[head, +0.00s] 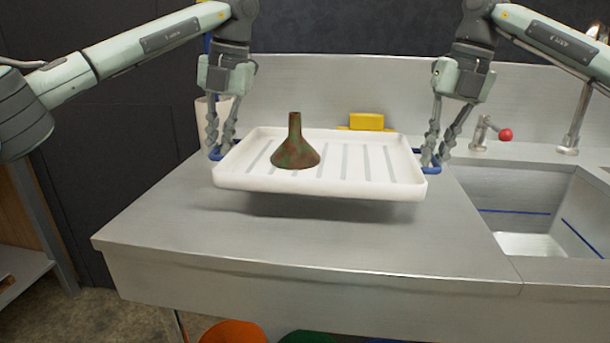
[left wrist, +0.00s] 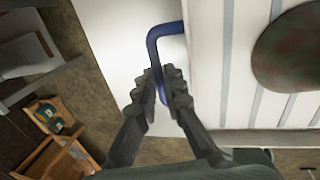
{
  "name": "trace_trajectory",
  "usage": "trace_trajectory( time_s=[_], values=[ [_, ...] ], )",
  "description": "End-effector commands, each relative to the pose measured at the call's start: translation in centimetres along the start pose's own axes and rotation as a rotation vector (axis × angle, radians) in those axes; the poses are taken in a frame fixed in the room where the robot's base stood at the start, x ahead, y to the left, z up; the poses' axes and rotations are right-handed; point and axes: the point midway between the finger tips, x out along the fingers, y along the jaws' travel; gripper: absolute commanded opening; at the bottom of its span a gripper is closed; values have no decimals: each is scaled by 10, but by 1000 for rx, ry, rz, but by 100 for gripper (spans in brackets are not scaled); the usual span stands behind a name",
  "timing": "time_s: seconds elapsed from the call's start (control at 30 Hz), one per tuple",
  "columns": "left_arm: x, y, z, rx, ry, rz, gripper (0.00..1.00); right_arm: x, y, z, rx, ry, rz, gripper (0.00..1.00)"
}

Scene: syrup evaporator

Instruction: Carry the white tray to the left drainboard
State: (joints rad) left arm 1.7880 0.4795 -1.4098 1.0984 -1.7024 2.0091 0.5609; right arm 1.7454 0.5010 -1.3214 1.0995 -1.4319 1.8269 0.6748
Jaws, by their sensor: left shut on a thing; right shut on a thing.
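The white tray (head: 345,186) has grey ribs and a blue handle at each end. It hangs a little above the left drainboard (head: 180,230), with its shadow on the steel below. A rusty brown-green funnel (head: 295,150) stands upside down on the tray, spout up, left of the middle. My left gripper (head: 217,148) is shut on the left blue handle (left wrist: 160,50), which also shows between the fingers in the left wrist view. My right gripper (head: 436,158) is shut on the right blue handle (head: 430,168). The tray looks about level.
The sink basin (head: 520,215) lies to the right, with a faucet (head: 575,125) and a red-knobbed tap (head: 505,134) behind it. A yellow block (head: 366,121) is behind the tray at the backsplash. A pale container (head: 210,115) stands behind my left gripper. The drainboard's front is bare.

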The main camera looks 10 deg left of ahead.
Motion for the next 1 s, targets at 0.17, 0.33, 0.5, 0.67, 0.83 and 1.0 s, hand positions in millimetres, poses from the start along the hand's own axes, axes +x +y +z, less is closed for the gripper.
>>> trace_trajectory(
  time_s=[0.17,0.33,0.5,0.67,0.83,1.0],
  values=[
    [7,-1,0,0,-1,0,0,7,-1,0,0,-1,0,0],
    [18,-4,0,0,0,0,0,18,-3,0,0,-1,0,0],
    [31,-7,0,0,-1,0,0,31,-6,0,0,-1,1,0],
    [43,-9,0,0,-1,0,0,43,-8,0,0,-1,1,0],
    [50,-11,0,0,-1,0,12,50,-9,0,0,-1,0,12],
    [49,-10,0,0,0,0,30,50,-9,0,0,0,0,30]
  ],
)
